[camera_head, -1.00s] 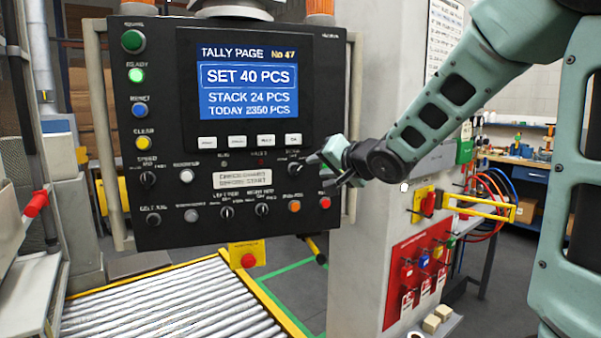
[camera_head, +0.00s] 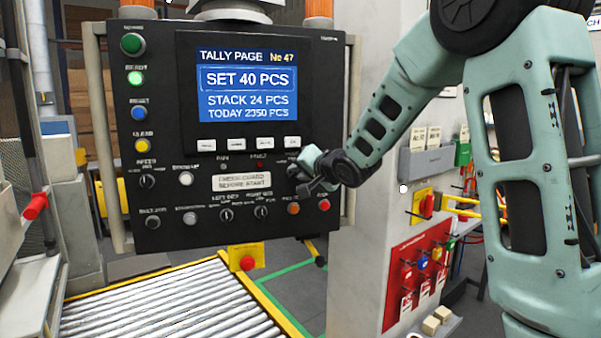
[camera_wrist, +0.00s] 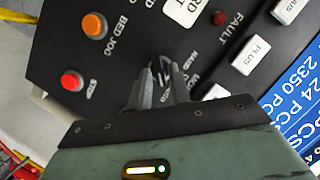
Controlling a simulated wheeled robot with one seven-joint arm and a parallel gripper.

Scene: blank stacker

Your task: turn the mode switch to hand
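The mode switch is a small dark knob on the right side of the black panel (camera_head: 180,75). In the head view my gripper (camera_head: 300,178) is at the panel and covers it. In the wrist view the knob (camera_wrist: 161,66) shows between the fingertips of my gripper (camera_wrist: 160,80), beside partly hidden white lettering that seems to read HAND and MODE. The two dark fingers are close on either side of the knob, with a narrow gap. I cannot tell whether they press on it. The direction the knob points is not clear.
The orange BED JOG button (camera_wrist: 95,25) and red STOP button (camera_wrist: 72,81) are close by. A PLUS key (camera_wrist: 251,54) and the FAULT lamp (camera_wrist: 219,18) lie on the other side. A roller conveyor (camera_head: 170,310) runs below the panel.

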